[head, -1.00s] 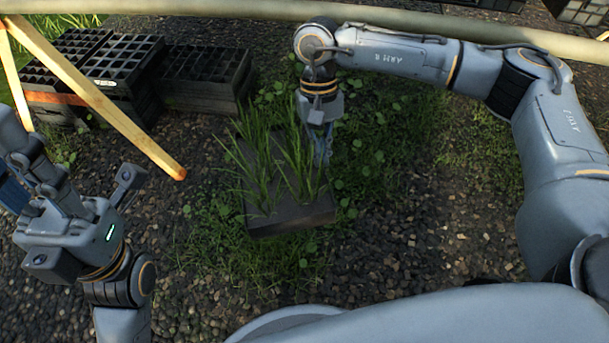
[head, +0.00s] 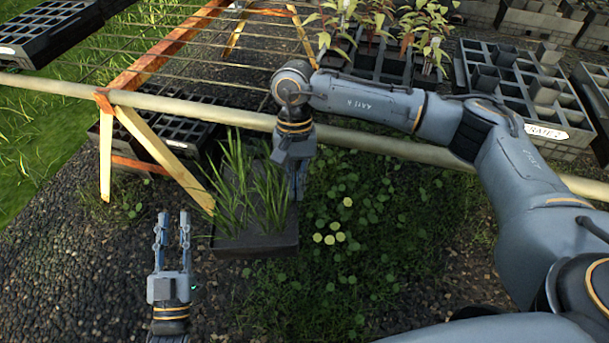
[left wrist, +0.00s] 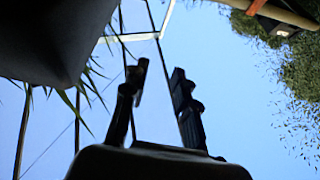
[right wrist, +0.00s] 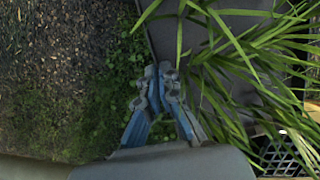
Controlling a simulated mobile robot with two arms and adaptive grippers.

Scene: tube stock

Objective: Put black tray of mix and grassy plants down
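The black tray (head: 262,243) of grassy plants (head: 250,190) is in the middle of the head view, level and apparently held up off the ground. My right gripper (head: 297,190) is at its right side. In the right wrist view my right gripper (right wrist: 168,75) has its fingers together at the tray's rim (right wrist: 145,25), the contact partly hidden. My left gripper (head: 172,218) is open and empty, left of the tray's front corner, fingers pointing away from me. In the left wrist view the dark tray (left wrist: 60,35) looms at upper left, beside the open left gripper (left wrist: 160,75).
A wire-topped bench with a pale front rail (head: 230,118) and wooden legs (head: 160,150) stands just beyond the tray. It bears a black tray of leafy plants (head: 385,62) and a labelled crate (head: 525,85). Black crates (head: 185,135) sit beneath. Wire space shows left of the leafy plants.

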